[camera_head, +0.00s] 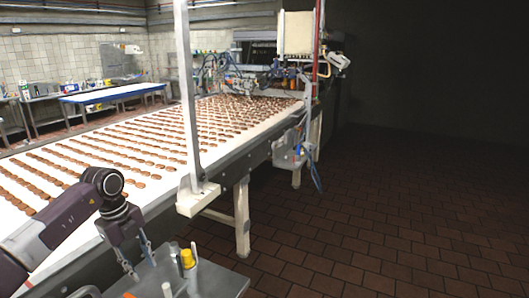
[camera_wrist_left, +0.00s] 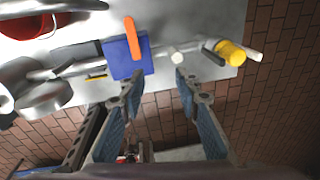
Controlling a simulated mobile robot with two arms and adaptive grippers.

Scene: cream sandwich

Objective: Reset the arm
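My left arm comes in from the left in the head view, with its left gripper (camera_head: 141,262) pointing down over a grey metal table (camera_head: 218,277) at the bottom. The left wrist view shows the two fingers of that gripper (camera_wrist_left: 157,84) spread apart with nothing between them. The fingertips are near a blue block (camera_wrist_left: 118,62) with an orange piece (camera_wrist_left: 132,38) across it and a small white cylinder (camera_wrist_left: 177,57). From this view I cannot tell whether they touch. My right gripper is not in view.
A yellow-capped item (camera_head: 187,259) stands on the grey table. A red container (camera_wrist_left: 30,20) and shiny metal ware (camera_wrist_left: 45,98) lie left in the wrist view. A conveyor (camera_head: 165,187) with rows of brown biscuits (camera_head: 105,155) and a white post (camera_head: 190,100) are close by. Tiled floor at right is clear.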

